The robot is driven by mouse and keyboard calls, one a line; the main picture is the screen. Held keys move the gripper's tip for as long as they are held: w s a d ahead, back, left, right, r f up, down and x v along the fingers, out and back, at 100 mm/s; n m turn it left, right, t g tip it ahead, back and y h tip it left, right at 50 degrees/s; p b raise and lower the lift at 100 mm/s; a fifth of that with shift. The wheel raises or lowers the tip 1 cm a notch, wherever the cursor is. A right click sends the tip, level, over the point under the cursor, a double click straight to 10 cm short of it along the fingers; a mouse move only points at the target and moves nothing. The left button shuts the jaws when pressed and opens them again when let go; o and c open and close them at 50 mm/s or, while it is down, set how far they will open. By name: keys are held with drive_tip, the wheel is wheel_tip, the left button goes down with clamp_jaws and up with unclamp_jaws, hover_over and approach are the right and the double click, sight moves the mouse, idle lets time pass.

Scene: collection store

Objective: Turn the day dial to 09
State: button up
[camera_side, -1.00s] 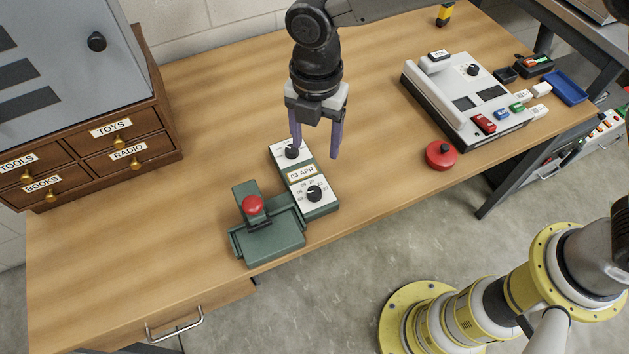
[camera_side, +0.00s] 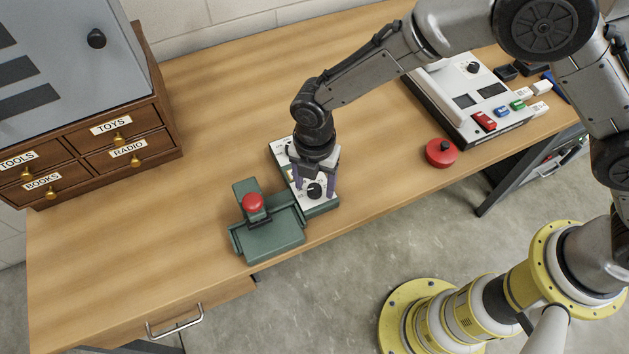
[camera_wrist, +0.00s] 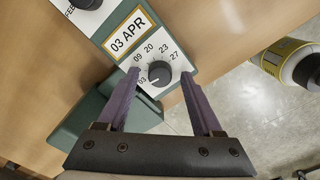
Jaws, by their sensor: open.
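The day dial (camera_wrist: 159,73) is a black knob with a white pointer line, on a white plate marked 03, 09, 20, 23 and 27. Its pointer aims towards 03 in the wrist view. The date window (camera_wrist: 128,33) reads 03 APR. The dial (camera_side: 314,190) also shows in the side view, at the near end of the green date stamp (camera_side: 322,209). My gripper (camera_wrist: 158,85) is open, its two purple fingers on either side of the dial, with gaps visible. I cannot tell whether the fingertips are level with the knob.
The stamp's red button (camera_side: 253,202) sits just left of the dial. A second black knob (camera_wrist: 88,3) lies beyond the date window. A red round button (camera_side: 440,152) and a white console (camera_side: 450,105) stand to the right. Wooden drawers (camera_side: 95,150) are at the left.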

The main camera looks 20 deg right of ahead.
drive_tip(key=shift+f, duration=0.2)
drive_tip(key=shift+c, duration=0.2)
clamp_jaws()
drive_tip(key=shift+m, duration=0.4)
drive_tip(key=m, duration=0.5)
drive_tip(key=shift+r+m, duration=0.1)
drive_tip(key=shift+m, duration=0.2)
drive_tip(key=m, duration=0.6)
idle(0.3)
